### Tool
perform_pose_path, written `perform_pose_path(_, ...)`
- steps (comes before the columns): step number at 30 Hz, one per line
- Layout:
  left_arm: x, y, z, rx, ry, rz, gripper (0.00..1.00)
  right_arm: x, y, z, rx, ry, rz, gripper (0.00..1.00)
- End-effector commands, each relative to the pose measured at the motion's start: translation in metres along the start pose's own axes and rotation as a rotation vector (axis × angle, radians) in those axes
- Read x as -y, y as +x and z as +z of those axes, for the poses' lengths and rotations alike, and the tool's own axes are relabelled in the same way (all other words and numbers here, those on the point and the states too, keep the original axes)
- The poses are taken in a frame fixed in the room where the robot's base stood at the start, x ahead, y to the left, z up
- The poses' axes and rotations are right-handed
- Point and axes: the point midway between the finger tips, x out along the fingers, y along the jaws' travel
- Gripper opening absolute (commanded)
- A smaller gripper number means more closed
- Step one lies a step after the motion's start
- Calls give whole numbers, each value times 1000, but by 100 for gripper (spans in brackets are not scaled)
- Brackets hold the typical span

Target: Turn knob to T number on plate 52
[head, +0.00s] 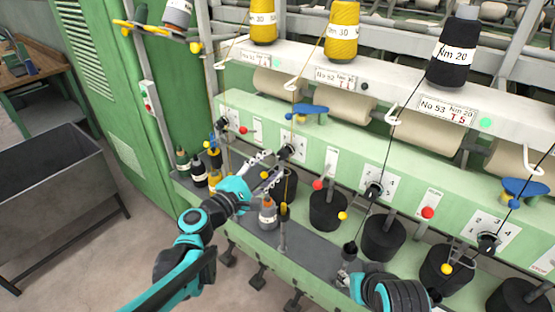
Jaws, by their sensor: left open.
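The plate marked No 52 (335,77) is on the white rail below a yellow yarn cone. Its red T number is too small to read. A dark knob (287,151) on a white numbered dial sits on the green panel, lower left of that plate. My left gripper (272,166) is open, with its fingers apart just left of and below this knob. I see no clear contact. Another dark knob (373,190) on a numbered dial is farther right. My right gripper (346,270) is low at the front edge; its fingers are unclear.
A plate marked No 53 with red T 5 (449,108) is to the right. Black cans (328,210), spindles and small bottles (199,172) crowd the ledge below the panel. Dark yarns run down past the dials. A grey bin (50,175) stands at the left.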

Motion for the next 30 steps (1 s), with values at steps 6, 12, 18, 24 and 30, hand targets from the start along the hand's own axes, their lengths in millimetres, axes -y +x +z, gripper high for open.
perform_pose_path(6, 0, -46, -1, -2, 0, 1, 48, 0, 0, 0, 0, 0, 0, 40)
perform_pose_path(12, 0, -67, -1, -1, 0, 0, 48, 0, 0, 0, 0, 0, 0, 40)
perform_pose_path(18, 0, -70, 0, 1, 0, -1, 48, 0, 0, 0, 0, 0, 0, 40)
perform_pose_path(24, 0, -70, 0, 1, 0, -1, 48, 0, 0, 0, 0, 0, 0, 40)
perform_pose_path(30, 6, -71, 2, -5, 35, -23, 48, 0, 0, 0, 0, 0, 0, 40)
